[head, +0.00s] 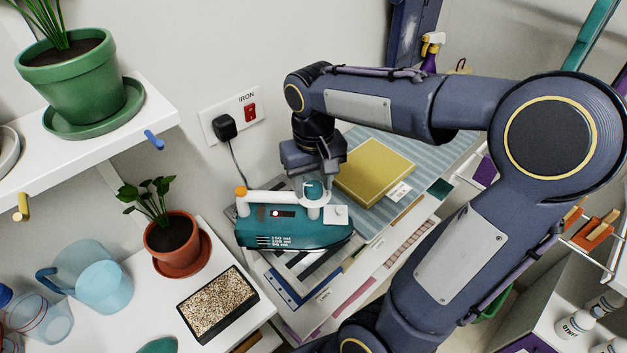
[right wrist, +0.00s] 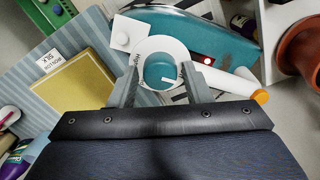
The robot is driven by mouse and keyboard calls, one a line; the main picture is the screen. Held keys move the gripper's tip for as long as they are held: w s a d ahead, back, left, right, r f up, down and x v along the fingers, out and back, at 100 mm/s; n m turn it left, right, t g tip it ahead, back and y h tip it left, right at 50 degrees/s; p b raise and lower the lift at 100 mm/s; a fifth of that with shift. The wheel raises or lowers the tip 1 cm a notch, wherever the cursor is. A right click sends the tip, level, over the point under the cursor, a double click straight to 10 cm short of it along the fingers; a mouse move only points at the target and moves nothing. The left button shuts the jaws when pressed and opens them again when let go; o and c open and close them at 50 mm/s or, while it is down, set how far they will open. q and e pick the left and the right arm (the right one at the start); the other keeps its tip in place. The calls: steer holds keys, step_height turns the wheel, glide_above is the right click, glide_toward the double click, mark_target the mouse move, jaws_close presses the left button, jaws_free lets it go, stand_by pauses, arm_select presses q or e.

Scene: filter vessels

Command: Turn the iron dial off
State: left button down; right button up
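The teal and white iron (head: 292,229) sits on the ironing surface by the wall. Its round teal dial (head: 313,187) has a white ring around it; in the right wrist view the dial (right wrist: 160,73) shows a white pointer mark. A small red light (right wrist: 206,60) shows on the iron's side. My right gripper (head: 318,174) is above the iron, pointing down at the dial. In the right wrist view its fingers (right wrist: 163,66) are apart, one on each side of the dial, with nothing clearly gripped; I cannot tell whether they touch it. My left gripper is not in view.
A wall plate marked IRON carries a red switch (head: 250,112) and a black plug (head: 225,127). A yellow folded cloth (head: 374,170) lies on the striped cover right of the iron. Potted plants, a blue jug (head: 93,277) and a seed tray (head: 218,304) stand left.

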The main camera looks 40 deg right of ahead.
mark_target(314, 186)
steer(key=shift+o, duration=0.8)
step_height(314, 186, up, 8)
steer(key=shift+f, duration=0.1)
steer(key=s+a+f+n+t+y, duration=0.1)
steer(key=s+a+f+t+y, duration=0.2)
steer(key=s+a+f+t, duration=0.2)
steer(key=s+a+f, duration=0.3)
steer(key=s+a, duration=0.1)
steer(key=s, duration=0.2)
steer(key=shift+s+n+t+y, duration=0.3)
steer(key=shift+n+y, duration=0.1)
stand_by(1.2)
